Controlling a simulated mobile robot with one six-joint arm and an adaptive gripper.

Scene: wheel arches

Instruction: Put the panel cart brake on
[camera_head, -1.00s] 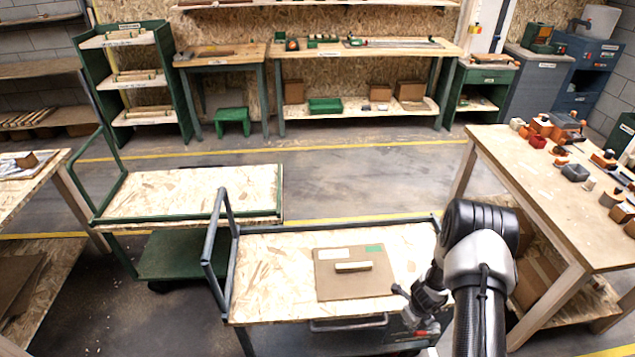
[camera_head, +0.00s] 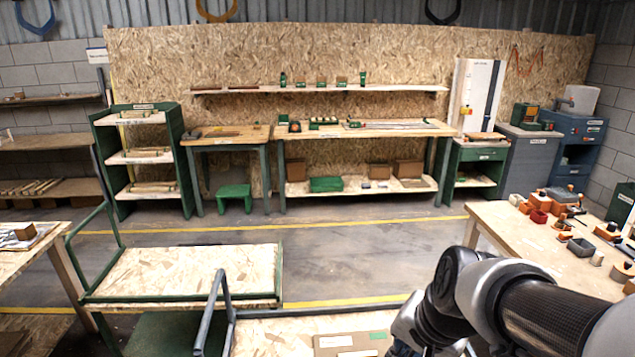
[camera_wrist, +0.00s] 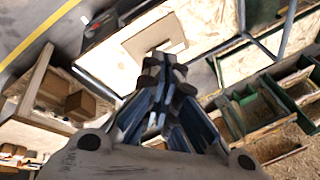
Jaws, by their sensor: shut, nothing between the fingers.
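The panel cart (camera_head: 270,335) has a pale chipboard deck, a grey frame and a grey hoop handle (camera_head: 222,300) at its left end. The lower picture edge cuts it off in the head view. A brown panel (camera_head: 352,346) with a pale label and a green label lies flat on the deck. In the wrist view, the deck (camera_wrist: 108,68) and panel (camera_wrist: 140,42) show beyond my gripper (camera_wrist: 165,68). My gripper is shut and empty, and overlaps the deck's near edge there; whether it touches is unclear. I cannot make out the brake in either current view.
A green-framed cart (camera_head: 180,272) stands behind and left of the panel cart. A worktable (camera_head: 515,232) with several small parts stands at right. Boxes (camera_wrist: 82,105) sit on a lower shelf at left in the wrist view. Open floor (camera_head: 330,262) lies beyond the carts.

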